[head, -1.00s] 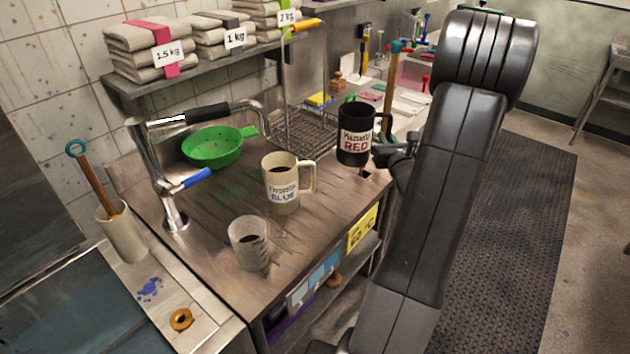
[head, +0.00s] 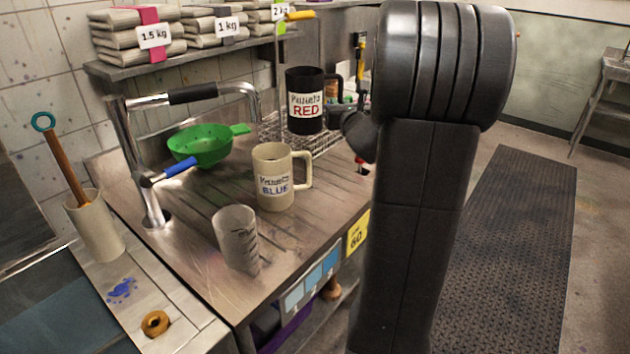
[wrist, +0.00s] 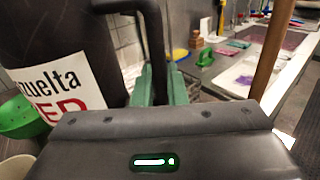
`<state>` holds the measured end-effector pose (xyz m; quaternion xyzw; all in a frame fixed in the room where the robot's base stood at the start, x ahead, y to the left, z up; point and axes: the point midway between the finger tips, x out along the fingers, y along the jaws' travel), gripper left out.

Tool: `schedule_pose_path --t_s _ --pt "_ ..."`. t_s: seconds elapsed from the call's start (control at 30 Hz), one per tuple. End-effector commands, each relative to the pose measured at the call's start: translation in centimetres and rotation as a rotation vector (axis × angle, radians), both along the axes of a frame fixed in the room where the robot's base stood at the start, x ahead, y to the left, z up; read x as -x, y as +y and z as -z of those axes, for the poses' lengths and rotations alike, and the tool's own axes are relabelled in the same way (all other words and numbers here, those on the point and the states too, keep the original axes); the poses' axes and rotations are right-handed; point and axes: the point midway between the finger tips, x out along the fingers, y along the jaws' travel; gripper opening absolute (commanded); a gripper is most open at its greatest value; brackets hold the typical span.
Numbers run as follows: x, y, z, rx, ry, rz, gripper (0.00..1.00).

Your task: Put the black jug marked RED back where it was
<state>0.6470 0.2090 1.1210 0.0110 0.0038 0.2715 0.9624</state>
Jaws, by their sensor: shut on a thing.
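The black jug marked RED (head: 304,118) is upright in the head view, in front of or over the wire rack (head: 328,142); I cannot tell whether its base touches the rack. My gripper (head: 347,112) is on the right of the jug, shut on its handle, partly hidden by my arm. In the wrist view the jug (wrist: 60,45) fills the upper left, and the green fingers of my gripper (wrist: 160,88) close around the handle. The cream jug marked BLUE (head: 273,178) stands on the bench, nearer than the black jug.
A clear beaker (head: 236,238) stands near the bench's front. A green colander (head: 200,146) sits behind the tap (head: 140,165). A shelf (head: 180,60) with folded cloth stacks hangs above. The bench (head: 190,270) is bare around the beaker.

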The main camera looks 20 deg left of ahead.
Motion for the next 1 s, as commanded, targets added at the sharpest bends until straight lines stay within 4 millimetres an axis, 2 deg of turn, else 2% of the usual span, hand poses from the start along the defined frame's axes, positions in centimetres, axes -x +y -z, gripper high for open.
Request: schedule_pose_path --t_s 0.17,0.5,0.63,0.8,1.0 --pt "0.0 0.1 1.9 -0.003 0.002 0.000 0.00" --pt "0.0 0.0 10.2 -0.002 0.004 0.001 0.00" --pt "0.0 0.0 12.7 -0.002 0.002 0.001 0.00" --pt "0.0 0.0 14.2 -0.002 -0.002 0.000 0.00" --pt "-0.8 -0.3 14.1 -0.003 -0.004 0.001 0.00"
